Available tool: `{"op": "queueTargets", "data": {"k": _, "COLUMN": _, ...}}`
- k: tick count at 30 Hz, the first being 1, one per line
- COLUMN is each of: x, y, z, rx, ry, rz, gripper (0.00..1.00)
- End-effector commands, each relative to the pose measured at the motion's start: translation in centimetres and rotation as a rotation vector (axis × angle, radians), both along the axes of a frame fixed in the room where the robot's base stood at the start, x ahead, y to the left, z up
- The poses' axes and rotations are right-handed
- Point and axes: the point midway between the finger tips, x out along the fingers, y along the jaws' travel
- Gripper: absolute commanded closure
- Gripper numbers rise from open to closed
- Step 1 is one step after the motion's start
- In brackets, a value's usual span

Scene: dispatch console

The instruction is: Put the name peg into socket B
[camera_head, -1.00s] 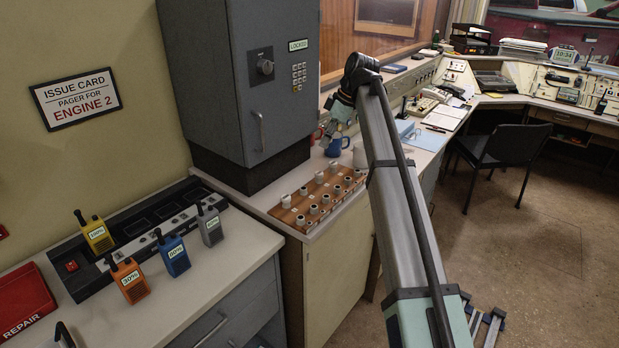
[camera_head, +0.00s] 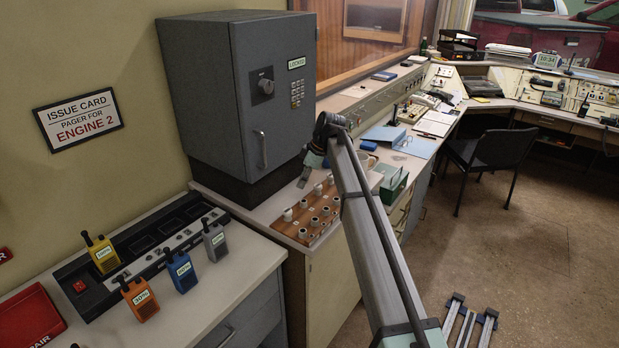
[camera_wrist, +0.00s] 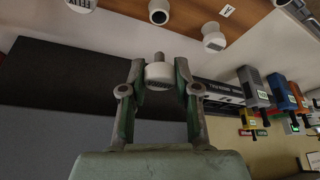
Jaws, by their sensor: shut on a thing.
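My gripper (camera_head: 304,178) is beside the grey cabinet, at the back edge of the wooden peg board (camera_head: 292,230). In the wrist view my gripper (camera_wrist: 159,78) is shut on a white round-capped peg (camera_wrist: 158,76), with its grey shank pointing up in the picture, toward the board (camera_wrist: 185,12). The held peg appears apart from the board. Several white and grey pegs or sockets stand in rows on the board. A small white label (camera_wrist: 228,11) on it is too small to read, so I cannot tell which socket is B.
The grey cabinet (camera_head: 205,95) rises close behind the board. Several radios, including an orange one (camera_head: 139,299), stand on the left counter. A green box (camera_head: 392,185) and blue papers (camera_head: 414,147) lie to the right.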

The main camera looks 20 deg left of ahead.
Motion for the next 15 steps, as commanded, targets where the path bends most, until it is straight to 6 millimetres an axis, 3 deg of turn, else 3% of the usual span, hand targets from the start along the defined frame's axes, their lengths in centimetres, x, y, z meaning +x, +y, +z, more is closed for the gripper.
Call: {"op": "queueTargets", "data": {"k": 15, "x": 0.0, "y": -0.1, "z": -3.0, "rx": 0.000, "ry": 0.000, "rz": -0.001, "gripper": 0.86}}
